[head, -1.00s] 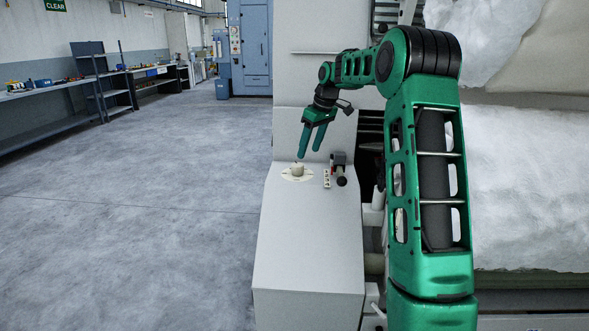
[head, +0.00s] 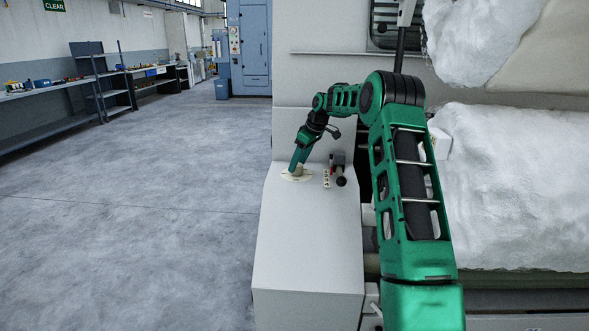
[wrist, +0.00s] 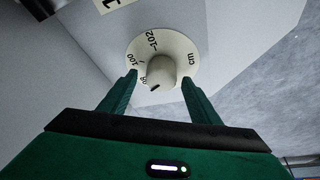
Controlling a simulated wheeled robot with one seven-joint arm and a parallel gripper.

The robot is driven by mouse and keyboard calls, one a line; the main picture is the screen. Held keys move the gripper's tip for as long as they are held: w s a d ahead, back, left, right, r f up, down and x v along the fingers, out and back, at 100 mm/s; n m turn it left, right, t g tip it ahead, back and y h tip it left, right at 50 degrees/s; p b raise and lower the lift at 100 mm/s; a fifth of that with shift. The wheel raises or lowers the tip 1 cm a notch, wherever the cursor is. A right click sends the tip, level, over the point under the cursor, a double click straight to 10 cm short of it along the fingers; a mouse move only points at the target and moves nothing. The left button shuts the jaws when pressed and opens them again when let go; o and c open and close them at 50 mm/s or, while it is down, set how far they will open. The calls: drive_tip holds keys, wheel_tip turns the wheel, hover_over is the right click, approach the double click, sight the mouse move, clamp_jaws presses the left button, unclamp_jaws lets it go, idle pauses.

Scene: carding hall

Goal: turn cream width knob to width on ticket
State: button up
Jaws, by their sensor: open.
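The cream knob (wrist: 161,73) stands on a round cream dial plate (wrist: 146,43) in the wrist view. The plate carries black marks that read about 102, 100, a partly hidden number and "cm". A dark pointer mark shows on the knob near the hidden number. My gripper (wrist: 158,82) is open, with one finger on each side of the knob and visible gaps to it. In the head view, my gripper (head: 296,166) reaches down over the knob (head: 299,170) and partly hides it. A white card (wrist: 114,3) with a black character, possibly the ticket, is cut off at the wrist view's top edge.
The dial sits on a pale machine housing (head: 308,245). A small strip of buttons (head: 326,179) and a dark lever with a round end (head: 341,181) stand close to its right. White fibre (head: 520,190) lies further right. Open floor (head: 140,220) is at the left.

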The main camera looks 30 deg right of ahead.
drive_tip(key=shift+x, duration=1.05)
drive_tip(key=c, duration=1.1)
drive_tip(key=shift+o, duration=0.2)
drive_tip(key=shift+m, duration=0.3)
drive_tip(key=m+h, duration=0.1)
drive_tip(key=m, duration=0.1)
drive_tip(key=m+h, duration=0.1)
drive_tip(key=m, duration=0.2)
drive_tip(key=shift+t, duration=0.4)
drive_tip(key=m+h, duration=0.1)
drive_tip(key=m, duration=0.2)
drive_tip(key=m+h, duration=0.1)
drive_tip(key=m, duration=0.2)
drive_tip(key=shift+a+g, duration=0.15)
drive_tip(key=shift+g, duration=0.15)
